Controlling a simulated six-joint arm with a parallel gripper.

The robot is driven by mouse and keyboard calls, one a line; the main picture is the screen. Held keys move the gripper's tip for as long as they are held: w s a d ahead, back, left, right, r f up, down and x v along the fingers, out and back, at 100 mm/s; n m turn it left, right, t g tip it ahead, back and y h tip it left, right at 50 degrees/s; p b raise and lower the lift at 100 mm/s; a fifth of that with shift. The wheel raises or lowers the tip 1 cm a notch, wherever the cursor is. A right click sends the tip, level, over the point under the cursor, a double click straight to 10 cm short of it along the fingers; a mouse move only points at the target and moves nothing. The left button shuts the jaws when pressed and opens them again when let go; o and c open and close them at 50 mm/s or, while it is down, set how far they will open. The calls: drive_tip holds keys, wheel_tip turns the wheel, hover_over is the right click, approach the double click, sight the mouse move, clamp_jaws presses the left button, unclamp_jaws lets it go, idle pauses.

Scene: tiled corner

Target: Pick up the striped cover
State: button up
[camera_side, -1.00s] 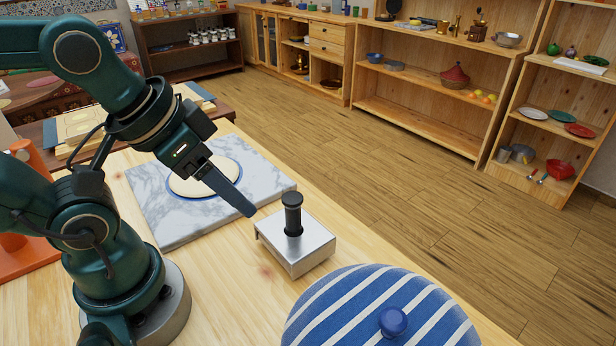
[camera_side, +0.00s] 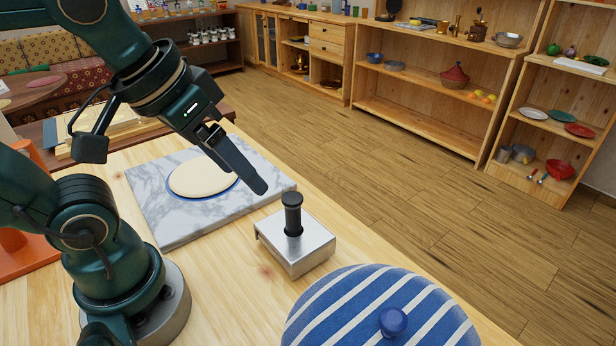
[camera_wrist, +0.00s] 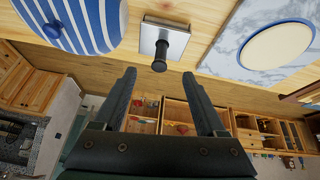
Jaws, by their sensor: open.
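The striped cover (camera_side: 376,312) is a blue and white domed lid with a round blue knob (camera_side: 393,321). It sits at the front right of the wooden table, cut off by the bottom edge of the side view. In the wrist view the cover (camera_wrist: 95,22) is at the upper left, with its knob (camera_wrist: 50,31) near the left edge. My gripper (camera_side: 262,188) is open and empty, in the air above the marble board's right side, well away from the cover. In the wrist view its two fingers (camera_wrist: 160,90) are spread apart with nothing between them.
A metal block with an upright black handle (camera_side: 293,216) stands between my gripper and the cover. A marble board (camera_side: 170,222) holds a flat dough disc (camera_side: 203,176). Bare tabletop (camera_side: 225,295) lies left of the cover. Shelves stand beyond the floor.

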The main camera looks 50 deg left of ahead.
drive_tip(key=w+d+r+g, duration=0.1)
drive_tip(key=w+d+r, duration=0.3)
drive_tip(key=w, duration=0.1)
drive_tip(key=m+g, duration=0.3)
approach(395, 317)
drive_tip(key=w+a, duration=0.4)
drive_tip(key=shift+m+g, duration=0.7)
drive_tip(key=s+d+f, duration=0.1)
drive_tip(key=d+f, duration=0.1)
drive_tip(key=f, duration=0.1)
drive_tip(key=s+d+f, duration=0.1)
drive_tip(key=d+f, duration=0.1)
drive_tip(key=shift+s, duration=0.35)
drive_tip(key=shift+s+f, duration=0.1)
drive_tip(key=shift+f, duration=2.45)
drive_tip(key=shift+c, duration=0.3)
clamp_jaws()
